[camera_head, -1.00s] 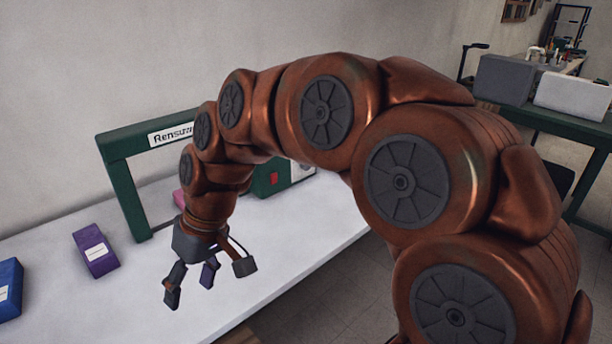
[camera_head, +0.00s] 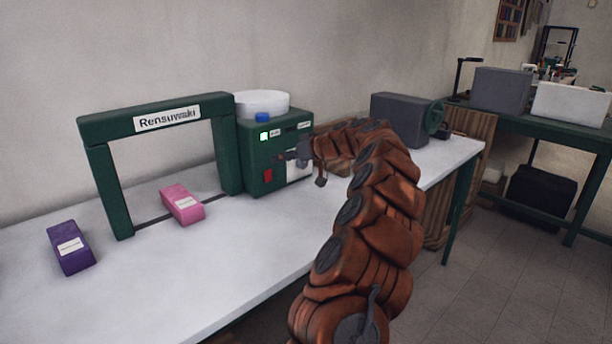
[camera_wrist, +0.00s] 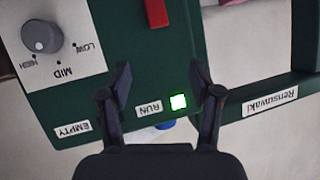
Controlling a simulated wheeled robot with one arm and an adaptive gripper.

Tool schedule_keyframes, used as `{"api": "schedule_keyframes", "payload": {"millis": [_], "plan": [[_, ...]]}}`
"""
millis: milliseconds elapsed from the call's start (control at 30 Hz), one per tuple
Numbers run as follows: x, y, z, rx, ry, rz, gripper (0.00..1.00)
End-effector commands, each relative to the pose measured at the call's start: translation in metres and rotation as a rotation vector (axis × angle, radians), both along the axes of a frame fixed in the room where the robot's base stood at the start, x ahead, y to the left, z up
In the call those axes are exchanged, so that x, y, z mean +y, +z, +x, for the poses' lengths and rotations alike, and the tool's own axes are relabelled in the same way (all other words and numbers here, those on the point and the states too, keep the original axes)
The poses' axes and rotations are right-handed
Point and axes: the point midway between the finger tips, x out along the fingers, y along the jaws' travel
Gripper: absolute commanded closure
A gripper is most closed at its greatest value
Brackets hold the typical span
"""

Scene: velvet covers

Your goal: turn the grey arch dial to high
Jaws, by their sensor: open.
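The grey dial (camera_wrist: 42,36) is a round knob on a white panel (camera_wrist: 85,20) at the upper left of the wrist view, which sees the labels upside down. LOW, MID and HIGH are printed around it. A small pale mark shows on its lower edge, but I cannot tell its exact setting. The panel is on the front of the green control box (camera_head: 262,188) beside the arch (camera_head: 98,170). My gripper (camera_wrist: 160,80) is open and empty before that box, the dial outside its fingers, to the left. In the head view my gripper (camera_head: 284,157) hides the dial.
A red switch (camera_wrist: 157,13) and a lit green lamp (camera_wrist: 179,102) are near my fingers. A pink block (camera_head: 182,204) lies under the arch and a purple block (camera_head: 70,248) lies left of it. A grey box (camera_head: 398,118) stands right. The front of the table is clear.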

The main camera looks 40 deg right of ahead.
Motion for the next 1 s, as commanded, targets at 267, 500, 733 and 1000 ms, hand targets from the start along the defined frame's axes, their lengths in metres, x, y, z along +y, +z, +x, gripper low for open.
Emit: {"api": "schedule_keyframes", "payload": {"millis": [267,500,733,1000], "plan": [[-0.109,-0.042,-0.034,-0.048,-0.16,-0.109,0.36],[-0.121,-0.046,-0.031,-0.053,-0.178,-0.127,0.36],[-0.121,-0.057,-0.009,-0.051,-0.178,-0.124,0.36],[-0.12,-0.067,0.016,-0.049,-0.177,-0.125,0.36]]}}
